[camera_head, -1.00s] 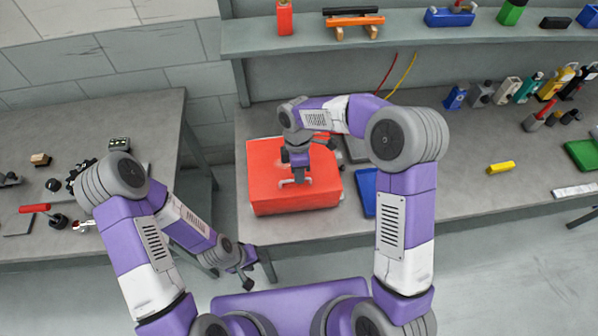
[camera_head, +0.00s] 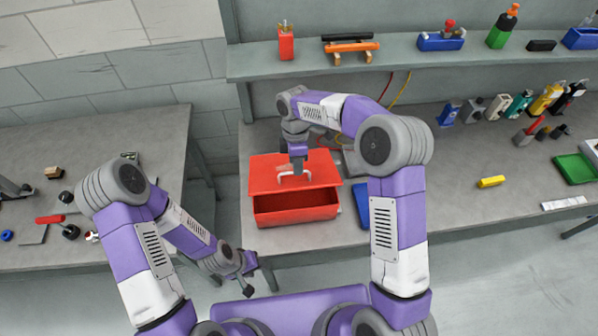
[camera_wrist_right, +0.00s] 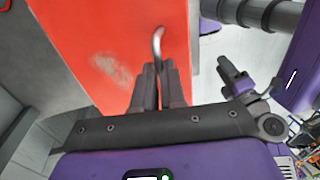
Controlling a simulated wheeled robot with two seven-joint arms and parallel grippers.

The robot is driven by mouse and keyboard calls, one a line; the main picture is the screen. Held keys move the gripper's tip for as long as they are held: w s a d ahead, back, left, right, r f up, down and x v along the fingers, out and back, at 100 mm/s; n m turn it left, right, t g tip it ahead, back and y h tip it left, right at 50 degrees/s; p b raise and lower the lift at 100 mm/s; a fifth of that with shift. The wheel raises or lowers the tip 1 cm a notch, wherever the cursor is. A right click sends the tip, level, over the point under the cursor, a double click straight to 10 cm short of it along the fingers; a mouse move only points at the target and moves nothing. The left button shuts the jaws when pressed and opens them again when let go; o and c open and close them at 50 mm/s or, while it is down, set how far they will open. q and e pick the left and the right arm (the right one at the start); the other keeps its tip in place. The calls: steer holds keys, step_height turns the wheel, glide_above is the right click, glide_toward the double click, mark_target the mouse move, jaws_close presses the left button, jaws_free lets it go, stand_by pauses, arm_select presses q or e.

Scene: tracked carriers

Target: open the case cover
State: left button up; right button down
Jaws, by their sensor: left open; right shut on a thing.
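The red case (camera_head: 297,208) stands on the workbench in the head view. Its red cover (camera_head: 265,178) is raised and tilted, and the front opening of the case shows below it. A light metal handle (camera_head: 294,177) is on the cover; it also shows in the right wrist view (camera_wrist_right: 158,42). My right gripper (camera_head: 298,172) is shut on the handle; in the wrist view its fingers (camera_wrist_right: 157,72) close around the handle's end. My left gripper (camera_head: 247,285) is open and empty, low in front of the bench, away from the case.
A blue flat object (camera_head: 361,205) lies right of the case. A yellow block (camera_head: 491,182) and a green tray (camera_head: 574,168) lie further right. A shelf (camera_head: 400,62) with several items runs behind. Another table (camera_head: 120,215) with tools stands at the left, with a gap between.

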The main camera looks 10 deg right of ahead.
steer(key=shift+w+d+r+p, duration=0.1)
steer(key=shift+w+r+p, duration=0.4)
steer(key=shift+w, duration=0.3)
steer(key=shift+w+d+r+p, duration=0.1)
steer(key=shift+w+r+p, duration=0.4)
steer(key=shift+w, duration=0.25)
steer(key=c, duration=1.6)
jaws_free()
steer(key=o, duration=0.4)
steer(key=shift+w+f, duration=0.25)
steer(key=shift+w, duration=0.3)
steer(key=shift+s+r, duration=0.15)
steer(key=shift+a, duration=0.1)
steer(key=v, duration=0.7)
steer(key=shift+r, duration=0.4)
